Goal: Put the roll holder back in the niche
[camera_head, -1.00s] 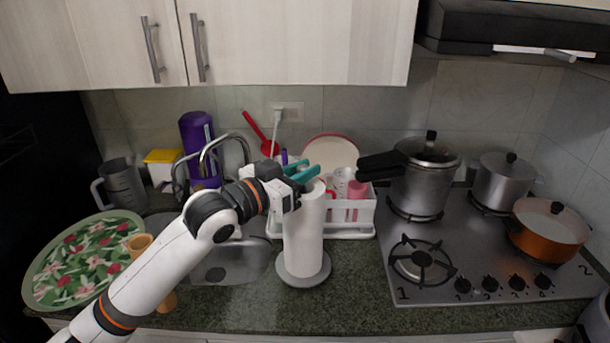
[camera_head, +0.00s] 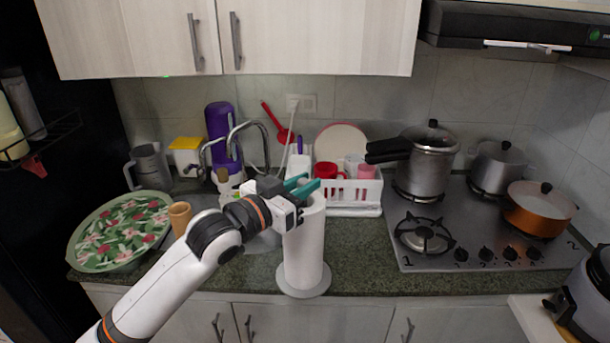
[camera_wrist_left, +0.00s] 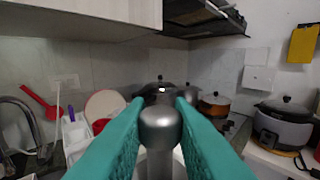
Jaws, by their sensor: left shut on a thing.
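The roll holder (camera_head: 303,252) is a white paper roll on a round grey base, with a grey knob on top. In the head view its base is at the front edge of the dark counter, and it looks upright. I cannot tell whether the base touches the counter. My left gripper (camera_head: 305,184), with teal fingers, is at the top of the holder. In the left wrist view the fingers (camera_wrist_left: 160,122) close around the grey knob (camera_wrist_left: 160,128) from both sides. I cannot make out a niche. My right gripper is not in view.
A white dish rack (camera_head: 350,196) with cups stands behind the roll. The stove (camera_head: 470,245) with pots is to the right. A wooden cup (camera_head: 180,217) and a floral tray (camera_head: 120,232) are to the left. A rice cooker (camera_head: 590,295) stands at the far right.

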